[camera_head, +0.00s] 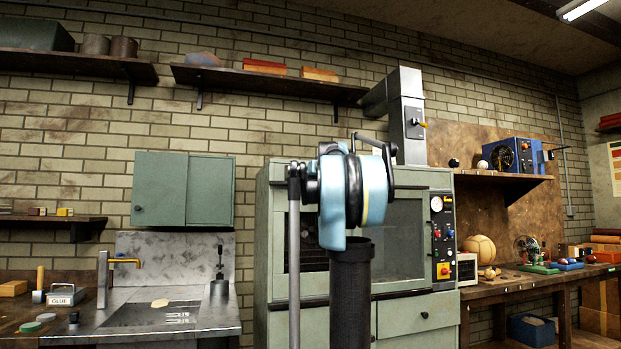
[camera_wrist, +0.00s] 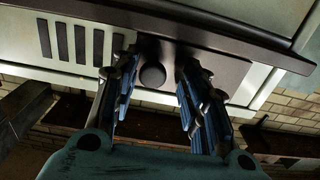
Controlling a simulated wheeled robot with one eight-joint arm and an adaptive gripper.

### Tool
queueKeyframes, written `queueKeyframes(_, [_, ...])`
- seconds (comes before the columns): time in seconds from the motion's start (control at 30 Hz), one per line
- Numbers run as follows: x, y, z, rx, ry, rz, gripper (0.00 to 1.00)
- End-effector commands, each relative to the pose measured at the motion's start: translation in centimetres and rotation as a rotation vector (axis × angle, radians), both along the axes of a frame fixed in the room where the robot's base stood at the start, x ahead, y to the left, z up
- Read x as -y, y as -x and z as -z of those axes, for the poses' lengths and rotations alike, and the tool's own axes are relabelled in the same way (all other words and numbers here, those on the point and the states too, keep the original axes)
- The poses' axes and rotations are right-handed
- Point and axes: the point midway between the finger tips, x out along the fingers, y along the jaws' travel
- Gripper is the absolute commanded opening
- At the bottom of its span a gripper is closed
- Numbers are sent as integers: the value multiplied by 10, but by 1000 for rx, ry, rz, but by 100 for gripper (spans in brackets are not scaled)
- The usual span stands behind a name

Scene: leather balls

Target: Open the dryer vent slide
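The green dryer cabinet (camera_head: 408,309) stands at the centre of the head view, partly hidden behind my arm. In the wrist view, a pale panel has dark vent slots (camera_wrist: 62,41) at the upper left. To their right is the dark slide plate (camera_wrist: 225,68) with a round black knob (camera_wrist: 152,76). My gripper (camera_wrist: 158,66) is open, one blue-padded finger on each side of the knob. Gaps show between the knob and both fingers in the picture; I cannot tell how far the knob reaches in between them. In the head view my gripper is hidden behind my arm.
A control panel (camera_head: 443,238) with a gauge and buttons is on the dryer's right side. A grey duct (camera_head: 406,116) rises above it. A steel sink counter (camera_head: 165,317) is at left, and a workbench (camera_head: 530,280) with balls and tools is at right.

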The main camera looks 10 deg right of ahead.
Motion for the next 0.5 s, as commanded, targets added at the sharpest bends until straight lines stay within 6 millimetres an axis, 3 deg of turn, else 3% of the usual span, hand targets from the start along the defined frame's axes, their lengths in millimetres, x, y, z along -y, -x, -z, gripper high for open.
queueKeyframes(0.3, [4,3,0,0,0,6,42])
queueKeyframes(0.5, [6,22,0,0,1,7,42])
